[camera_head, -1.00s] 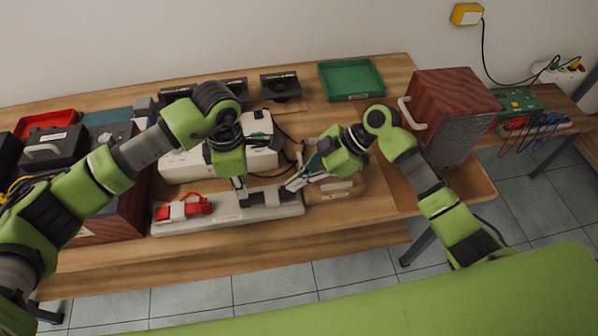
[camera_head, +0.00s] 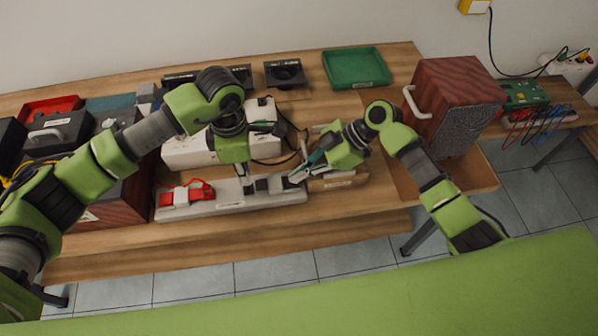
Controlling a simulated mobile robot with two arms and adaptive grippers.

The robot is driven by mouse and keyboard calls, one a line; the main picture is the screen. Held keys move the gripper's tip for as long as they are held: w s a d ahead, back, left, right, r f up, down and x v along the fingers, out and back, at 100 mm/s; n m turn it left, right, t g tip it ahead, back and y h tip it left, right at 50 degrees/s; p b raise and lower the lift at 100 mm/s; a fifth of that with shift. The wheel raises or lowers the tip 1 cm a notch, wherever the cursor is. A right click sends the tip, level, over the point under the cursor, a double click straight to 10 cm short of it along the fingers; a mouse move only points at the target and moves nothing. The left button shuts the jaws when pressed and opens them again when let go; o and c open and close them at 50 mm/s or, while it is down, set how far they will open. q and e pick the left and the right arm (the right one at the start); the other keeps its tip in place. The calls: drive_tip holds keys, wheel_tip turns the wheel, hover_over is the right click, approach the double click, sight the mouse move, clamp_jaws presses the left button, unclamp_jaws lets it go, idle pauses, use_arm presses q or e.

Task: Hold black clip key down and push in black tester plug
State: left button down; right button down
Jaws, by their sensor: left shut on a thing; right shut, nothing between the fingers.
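The black clip (camera_head: 270,184) sits on the right part of a pale board (camera_head: 229,207) on the bench. My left gripper (camera_head: 247,187) points down at the clip's left end, shut on a small dark thing that looks like the black tester plug; the fingers mostly hide it. I cannot tell how far the plug is in the clip. My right gripper (camera_head: 293,178) is shut and empty, its tips at the clip's right end, where the key appears to be. Whether the key is down is too small to tell.
A red clip (camera_head: 187,193) is on the board's left part. A white box (camera_head: 188,150) with cables stands behind. A wooden speaker cabinet (camera_head: 455,95) and a green tray (camera_head: 356,68) are further right and back. The bench front strip is clear.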

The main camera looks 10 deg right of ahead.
use_arm(q)
drive_tip(key=shift+f, duration=2.2)
idle(3.5)
drive_tip(key=c, duration=2)
unclamp_jaws()
drive_tip(key=shift+r, duration=4.05)
